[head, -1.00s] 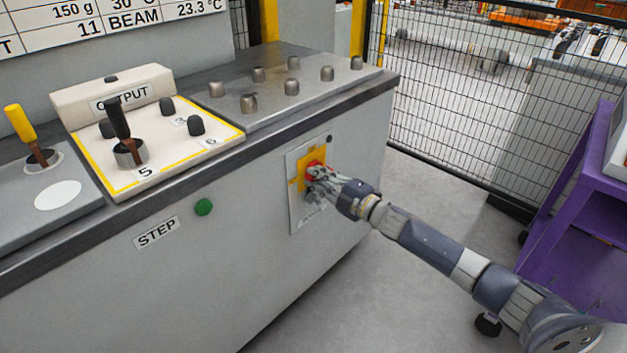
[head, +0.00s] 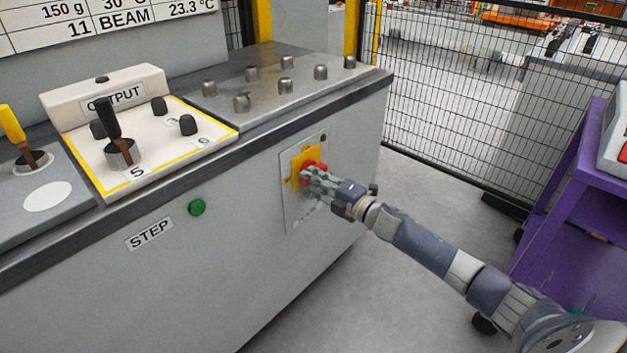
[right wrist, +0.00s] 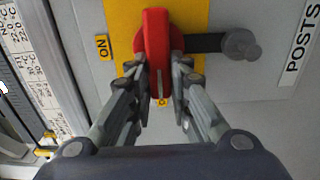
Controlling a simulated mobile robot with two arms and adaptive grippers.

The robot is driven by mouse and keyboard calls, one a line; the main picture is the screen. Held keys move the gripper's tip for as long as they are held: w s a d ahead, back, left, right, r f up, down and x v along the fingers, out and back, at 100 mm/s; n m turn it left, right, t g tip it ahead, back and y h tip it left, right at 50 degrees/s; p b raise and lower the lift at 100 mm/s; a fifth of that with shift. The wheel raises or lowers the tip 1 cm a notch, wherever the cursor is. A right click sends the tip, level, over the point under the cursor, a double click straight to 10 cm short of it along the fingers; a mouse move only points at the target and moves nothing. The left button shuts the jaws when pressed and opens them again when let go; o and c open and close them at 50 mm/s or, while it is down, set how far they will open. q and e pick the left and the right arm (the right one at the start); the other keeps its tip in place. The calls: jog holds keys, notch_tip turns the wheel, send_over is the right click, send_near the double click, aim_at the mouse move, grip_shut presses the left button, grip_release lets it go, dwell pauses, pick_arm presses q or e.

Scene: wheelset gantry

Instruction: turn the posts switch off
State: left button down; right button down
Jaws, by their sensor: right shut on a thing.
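The posts switch is a red rotary handle (head: 313,167) on a yellow plate (head: 298,164), on the front of the grey cabinet. My right gripper (right wrist: 160,78) is shut on the red handle (right wrist: 156,35), one finger on each side. In the right wrist view, the handle's white mark points down at a small yellow label (right wrist: 162,102), mostly hidden between the fingers. The ON label (right wrist: 102,46) lies to the left of the handle, and the POSTS label (right wrist: 300,45) to the right. My left gripper is not in view.
A grey peg-like part (right wrist: 240,45) sticks out beside the switch. A green button (head: 197,207) is on the cabinet front, left of the switch.

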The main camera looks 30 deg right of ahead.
jog(key=c, duration=1.5)
grip_release()
jog(key=v, duration=1.2)
